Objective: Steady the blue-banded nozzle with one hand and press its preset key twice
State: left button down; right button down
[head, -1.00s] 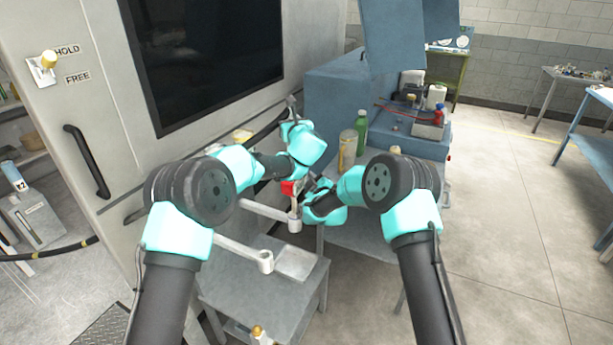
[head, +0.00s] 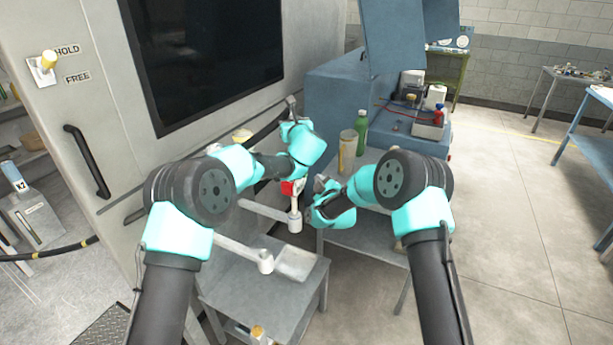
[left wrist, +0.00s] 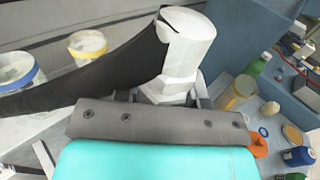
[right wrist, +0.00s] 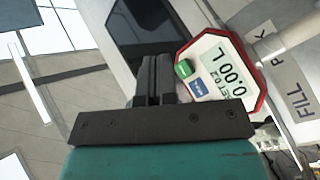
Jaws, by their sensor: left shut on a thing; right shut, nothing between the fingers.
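The nozzle shows in the left wrist view as a white angular body (left wrist: 186,45) with a black hose running off to the left. My left gripper (left wrist: 168,98) is shut on it. In the right wrist view the red-rimmed display (right wrist: 222,72) reads 0.00 L, with a smaller line like SET 0.2. A green key (right wrist: 184,68) and a blue key (right wrist: 198,89) sit at its near edge. In the head view only a red patch (head: 288,188) of it shows. My right gripper (right wrist: 155,62) is shut and empty, its tips beside the green key. I see no blue band.
Pale holder arms with cups (head: 265,261) stick out above a grey side table (head: 245,300). A green bottle (head: 361,130) and a tall yellowish container (head: 347,150) stand on the bench behind my right gripper.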

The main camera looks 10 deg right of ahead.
jog(key=s+d, duration=0.2)
jog(key=d, duration=0.1)
dwell(0.4)
pick_arm(q)
jog(key=c, duration=0.6)
grip_release()
jog(key=shift+c, duration=0.2)
jog(key=shift+s, duration=0.1)
jog(key=v, duration=1.1)
jog(key=shift+s, duration=0.4)
jog(key=shift+d, duration=0.1)
